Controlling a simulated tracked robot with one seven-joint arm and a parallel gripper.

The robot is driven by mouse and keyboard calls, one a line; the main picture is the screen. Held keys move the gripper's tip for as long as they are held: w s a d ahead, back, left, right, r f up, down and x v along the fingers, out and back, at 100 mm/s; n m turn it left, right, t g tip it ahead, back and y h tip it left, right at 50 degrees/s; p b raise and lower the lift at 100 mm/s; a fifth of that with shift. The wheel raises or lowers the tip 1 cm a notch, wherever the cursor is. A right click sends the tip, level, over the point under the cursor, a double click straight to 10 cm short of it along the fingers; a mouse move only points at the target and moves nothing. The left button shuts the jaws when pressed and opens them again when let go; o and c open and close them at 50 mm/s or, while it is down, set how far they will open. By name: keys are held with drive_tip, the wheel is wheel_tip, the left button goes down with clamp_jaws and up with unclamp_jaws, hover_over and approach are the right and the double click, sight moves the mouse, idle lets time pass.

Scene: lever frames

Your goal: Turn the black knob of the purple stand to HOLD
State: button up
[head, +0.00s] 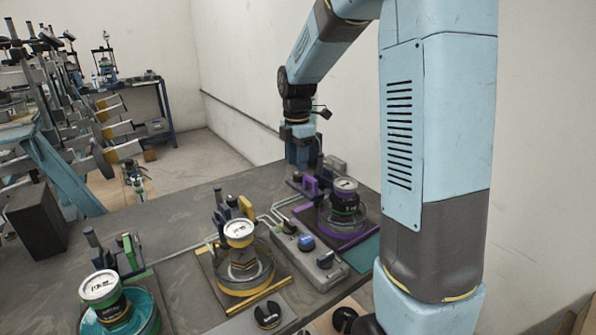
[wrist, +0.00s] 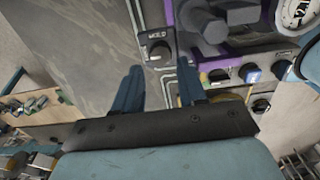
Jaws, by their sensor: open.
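The purple stand (head: 345,243) is at the right end of the bench in the head view, with a round gauge on its dark body. Its purple frame (wrist: 238,46) shows at the upper right of the wrist view. In the head view my gripper (head: 303,160) points down behind the stand.
A grey control box (head: 312,262) with a blue knob stands in front of the purple stand. A yellow stand (head: 262,291) and a green stand (head: 146,273) are to the left. Pale tubes (head: 266,218) run along the bench. Bare bench lies left of the knob in the wrist view.

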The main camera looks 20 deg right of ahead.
sight(297, 174)
drive_tip(key=shift+f, duration=1.95)
clamp_jaws()
